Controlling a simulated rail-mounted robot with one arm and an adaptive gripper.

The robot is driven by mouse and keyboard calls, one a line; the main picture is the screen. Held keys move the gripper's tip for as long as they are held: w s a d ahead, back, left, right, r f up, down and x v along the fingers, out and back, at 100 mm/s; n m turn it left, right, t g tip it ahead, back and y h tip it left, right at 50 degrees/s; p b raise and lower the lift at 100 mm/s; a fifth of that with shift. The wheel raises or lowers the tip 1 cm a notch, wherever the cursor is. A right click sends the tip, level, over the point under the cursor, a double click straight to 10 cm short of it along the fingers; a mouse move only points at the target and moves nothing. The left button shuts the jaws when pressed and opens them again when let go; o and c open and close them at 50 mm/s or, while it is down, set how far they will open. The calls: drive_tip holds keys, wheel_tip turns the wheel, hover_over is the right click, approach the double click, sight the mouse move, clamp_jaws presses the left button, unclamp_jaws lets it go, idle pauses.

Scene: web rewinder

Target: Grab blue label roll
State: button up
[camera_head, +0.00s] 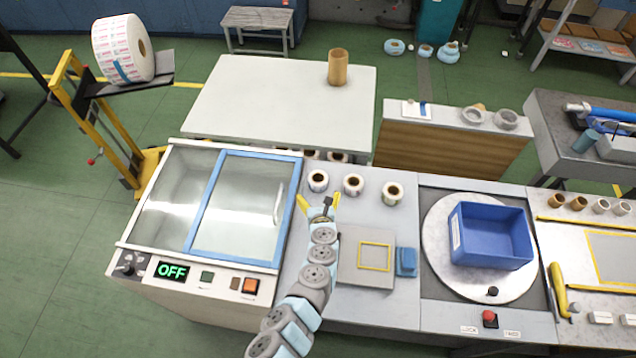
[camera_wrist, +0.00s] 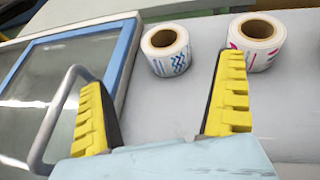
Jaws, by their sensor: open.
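The blue label roll (camera_wrist: 171,62), a small white roll with blue wavy marks and a brown core, stands on the grey counter in the wrist view. It appears to be the leftmost of three small rolls (camera_head: 318,185) in the head view. My gripper (camera_head: 319,203) is just in front of it, with yellow fingers spread wide. In the wrist view my gripper (camera_wrist: 161,70) is open and empty, with the roll beyond the gap between the fingers and not between them. A roll with red and blue marks (camera_wrist: 262,57) stands to its right, beyond the right finger.
A glass-lidded machine (camera_head: 215,205) with a handle is close on the left; its panel reads OFF. The two other rolls (camera_head: 353,188) (camera_head: 392,197) stand to the right. A yellow-framed plate (camera_head: 375,257), a blue bin (camera_head: 490,240) and a white table (camera_head: 280,105) are nearby.

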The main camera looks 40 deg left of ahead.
sight(318, 185)
drive_tip(key=shift+b+x, duration=1.6)
drive_tip(key=shift+x, duration=1.15)
drive_tip(key=b+x, duration=0.3)
drive_tip(key=shift+d+f, duration=0.15)
drive_tip(key=shift+d, duration=0.1)
drive_tip(key=shift+b+x, duration=0.8)
drive_tip(key=shift+x, duration=0.15)
drive_tip(key=shift+w+a, duration=0.15)
drive_tip(key=shift+w, duration=0.2)
drive_tip(key=c, duration=1.3)
